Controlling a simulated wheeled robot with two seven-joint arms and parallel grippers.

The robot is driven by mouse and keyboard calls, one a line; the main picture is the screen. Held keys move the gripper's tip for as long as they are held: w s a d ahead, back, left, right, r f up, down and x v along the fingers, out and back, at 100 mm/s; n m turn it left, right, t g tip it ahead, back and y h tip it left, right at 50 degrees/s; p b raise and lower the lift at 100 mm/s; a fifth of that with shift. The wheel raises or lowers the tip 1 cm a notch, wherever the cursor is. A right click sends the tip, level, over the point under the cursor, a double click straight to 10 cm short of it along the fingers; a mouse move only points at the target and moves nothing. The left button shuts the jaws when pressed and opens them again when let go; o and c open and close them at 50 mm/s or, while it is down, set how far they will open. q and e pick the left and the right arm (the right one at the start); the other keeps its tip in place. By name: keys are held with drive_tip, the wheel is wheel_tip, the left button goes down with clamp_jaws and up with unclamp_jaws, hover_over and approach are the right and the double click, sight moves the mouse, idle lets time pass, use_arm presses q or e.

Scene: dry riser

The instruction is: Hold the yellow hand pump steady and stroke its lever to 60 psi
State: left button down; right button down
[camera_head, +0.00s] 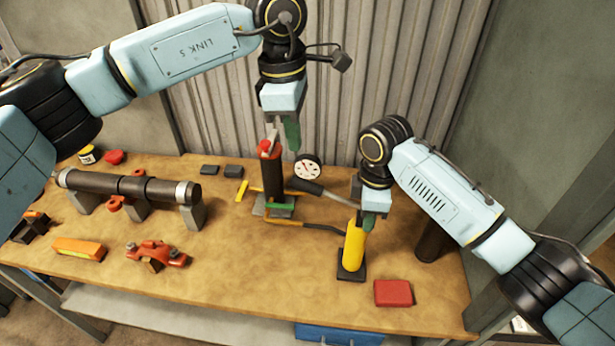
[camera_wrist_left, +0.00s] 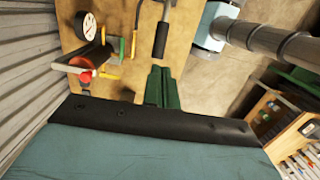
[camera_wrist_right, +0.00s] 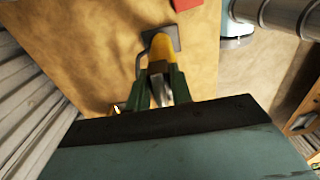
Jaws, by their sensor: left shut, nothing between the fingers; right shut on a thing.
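The yellow hand pump (camera_head: 353,247) stands upright on its dark base plate (camera_head: 350,273) near the bench's front right. It also shows in the right wrist view (camera_wrist_right: 160,47). My right gripper (camera_head: 370,222) is shut on the pump's top; its fingers (camera_wrist_right: 158,90) flank a grey metal part. The pump's lever reaches up and left to a black grip (camera_head: 306,186), also in the left wrist view (camera_wrist_left: 160,40). My left gripper (camera_head: 291,148) is shut and empty, above and apart from that grip. The round white gauge (camera_head: 307,168) shows, but its reading is too small to tell.
A dark riser (camera_head: 272,175) with a red top stands left of the pump. A pipe on stands (camera_head: 130,186), an orange level (camera_head: 78,249) and a red clamp-like tool (camera_head: 157,254) lie further left. A red block (camera_head: 393,293) lies right of the pump. A corrugated wall closes the back.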

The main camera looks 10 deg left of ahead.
sight(301, 180)
use_arm(q)
drive_tip(key=shift+d+f, duration=0.25)
drive_tip(key=shift+d, duration=0.15)
drive_tip(key=shift+d+f, duration=0.15)
drive_tip(key=shift+f, duration=1.6)
drive_tip(key=shift+d+f, duration=0.15)
drive_tip(key=shift+f, duration=1.6)
drive_tip(key=shift+f, duration=2.25)
